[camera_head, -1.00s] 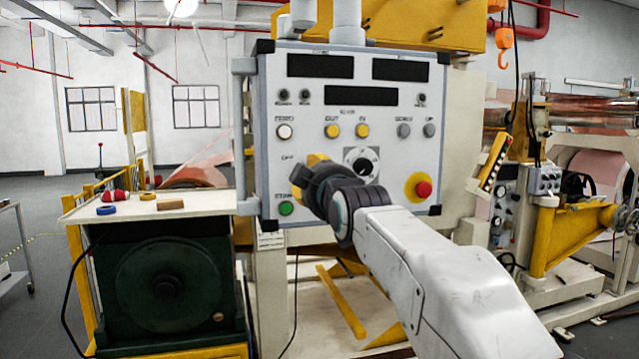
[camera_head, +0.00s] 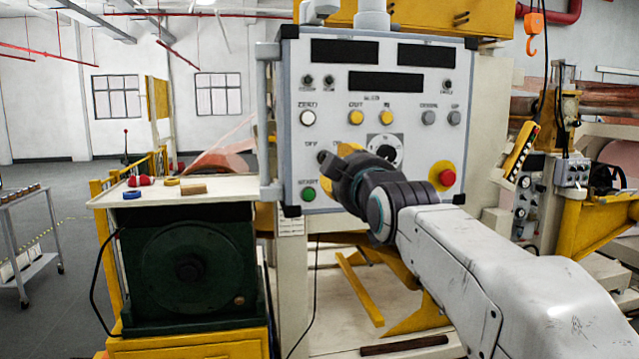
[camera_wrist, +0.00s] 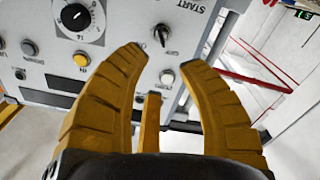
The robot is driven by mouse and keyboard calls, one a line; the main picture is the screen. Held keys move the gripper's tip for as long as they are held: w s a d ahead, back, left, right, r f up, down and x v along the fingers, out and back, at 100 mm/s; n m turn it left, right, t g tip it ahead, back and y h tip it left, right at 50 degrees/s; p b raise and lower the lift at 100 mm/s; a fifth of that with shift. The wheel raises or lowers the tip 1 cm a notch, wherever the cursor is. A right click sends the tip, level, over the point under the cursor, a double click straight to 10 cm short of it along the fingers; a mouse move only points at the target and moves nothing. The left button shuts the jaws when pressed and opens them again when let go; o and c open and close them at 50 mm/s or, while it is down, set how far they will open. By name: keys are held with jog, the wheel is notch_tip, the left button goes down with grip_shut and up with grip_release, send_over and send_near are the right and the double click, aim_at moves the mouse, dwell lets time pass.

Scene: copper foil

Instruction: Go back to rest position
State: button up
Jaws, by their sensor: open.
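In the head view my gripper (camera_head: 335,165) is mostly hidden behind my dark wrist. It is in front of the grey control panel (camera_head: 300,90), which also shows in the wrist view (camera_wrist: 120,50). The panel's round dial (camera_head: 385,150), red stop button (camera_head: 445,177) and green start button (camera_head: 308,194) are visible near it. In the wrist view a small toggle switch (camera_wrist: 162,33) shows beyond the gap between the fingertips. I cannot tell whether a finger touches the panel.
A bench (camera_head: 225,188) at the left holds a red item (camera_head: 141,181), a blue ring (camera_head: 132,195), a yellow ring (camera_head: 171,181) and a wooden block (camera_head: 193,190). A cart (camera_head: 37,230) stands at far left. Yellow machinery (camera_head: 590,225) is at right. Floor between cart and bench is clear.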

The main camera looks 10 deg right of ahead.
jog(key=s+f+m+g, duration=0.2)
jog(key=s+f+g, duration=0.25)
jog(key=f, duration=0.75)
jog(key=s+f+m+g, duration=0.3)
jog(key=f+g, duration=0.2)
jog(key=f, duration=0.7)
jog(key=s+f+g, duration=0.1)
jog(key=s+f, duration=0.3)
jog(key=s, duration=0.4)
jog(key=s+f+g, duration=0.2)
jog(key=s+f, duration=0.3)
jog(key=s, duration=0.4)
jog(key=s+f+m+g, duration=0.1)
jog(key=s+f, duration=0.3)
jog(key=s, duration=0.4)
jog(key=shift+s+f+g, duration=0.3)
jog(key=shift+g, duration=0.15)
jog(key=shift+a, duration=0.15)
